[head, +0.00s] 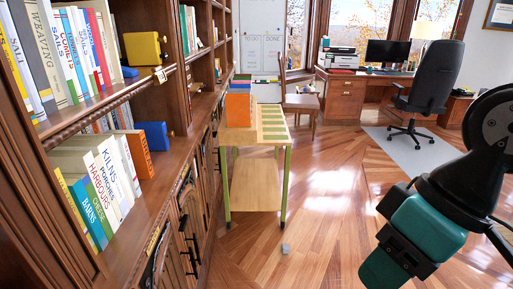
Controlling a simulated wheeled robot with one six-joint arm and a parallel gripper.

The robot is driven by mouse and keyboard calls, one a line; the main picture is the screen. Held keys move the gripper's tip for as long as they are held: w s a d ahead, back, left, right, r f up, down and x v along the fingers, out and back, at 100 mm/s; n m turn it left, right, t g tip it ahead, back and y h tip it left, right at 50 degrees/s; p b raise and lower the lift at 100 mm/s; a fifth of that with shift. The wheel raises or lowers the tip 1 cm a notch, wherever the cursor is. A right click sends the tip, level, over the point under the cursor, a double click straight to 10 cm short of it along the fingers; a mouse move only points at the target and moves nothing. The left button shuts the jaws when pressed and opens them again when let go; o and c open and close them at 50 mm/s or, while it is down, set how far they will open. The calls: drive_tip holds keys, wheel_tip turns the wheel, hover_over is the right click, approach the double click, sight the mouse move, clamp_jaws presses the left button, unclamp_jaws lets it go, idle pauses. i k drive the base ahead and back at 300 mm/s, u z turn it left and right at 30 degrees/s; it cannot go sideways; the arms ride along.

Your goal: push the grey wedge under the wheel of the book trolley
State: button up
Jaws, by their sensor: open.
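The book trolley (256,185) stands beside the bookcase on the left of centre, with green legs, a striped top and a lower wooden shelf. Its wheels are too small to make out clearly at the leg ends. The small grey wedge (285,248) lies on the wood floor in front of the trolley's near right leg, apart from it. My arm, black and teal, reaches in at the right. My gripper is not in view; the arm runs out of the picture at the bottom.
A tall bookcase (150,195) with books and several coloured boxes lines the left side. An orange box (238,109) stands on the trolley. A wooden chair (300,105), desk (344,97) and black office chair (432,82) stand farther back. The floor (325,200) right of the trolley is clear.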

sight(285, 246)
drive_tip(key=u, duration=0.15)
drive_tip(key=k, duration=0.4)
drive_tip(key=z, duration=0.95)
drive_tip(key=i, duration=1.75)
drive_tip(key=u, duration=0.8)
drive_tip(key=i, duration=0.7)
drive_tip(key=u, duration=0.6)
